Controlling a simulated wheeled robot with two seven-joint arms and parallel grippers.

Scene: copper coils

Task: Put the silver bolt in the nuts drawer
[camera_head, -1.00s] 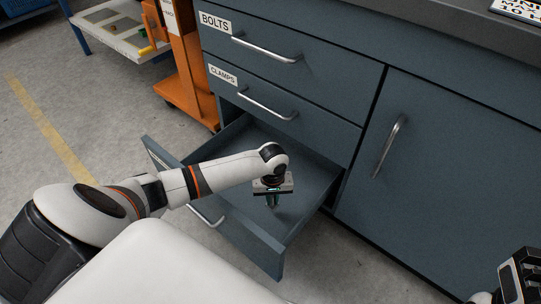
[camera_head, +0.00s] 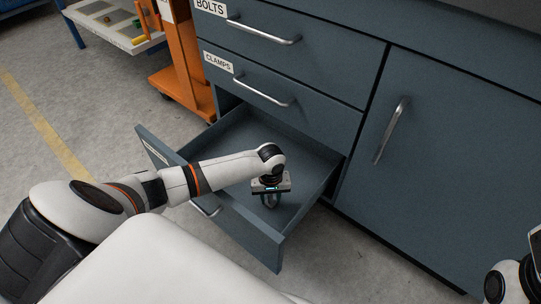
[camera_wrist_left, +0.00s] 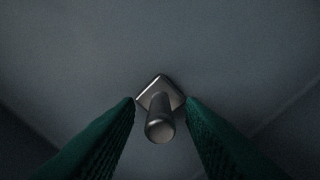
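The silver bolt (camera_wrist_left: 160,112) shows in the left wrist view with its square head against the grey drawer floor and its shank toward the camera. The green fingers of my left gripper (camera_wrist_left: 163,125) stand apart on both sides of it, with no clear contact. In the head view my left gripper (camera_head: 270,200) points down inside the open bottom drawer (camera_head: 262,246); the bolt cannot be made out there. The label on the drawer's front is unreadable from this angle. Part of my right gripper (camera_head: 535,250) shows at the right edge, its fingers out of view.
The closed drawers labelled BOLTS (camera_head: 270,27) and CLAMPS (camera_head: 265,85) are above the open one. A closed cabinet door (camera_head: 440,150) is to the right. An orange cart (camera_head: 185,65) and a table with small parts (camera_head: 115,22) stand at the back left.

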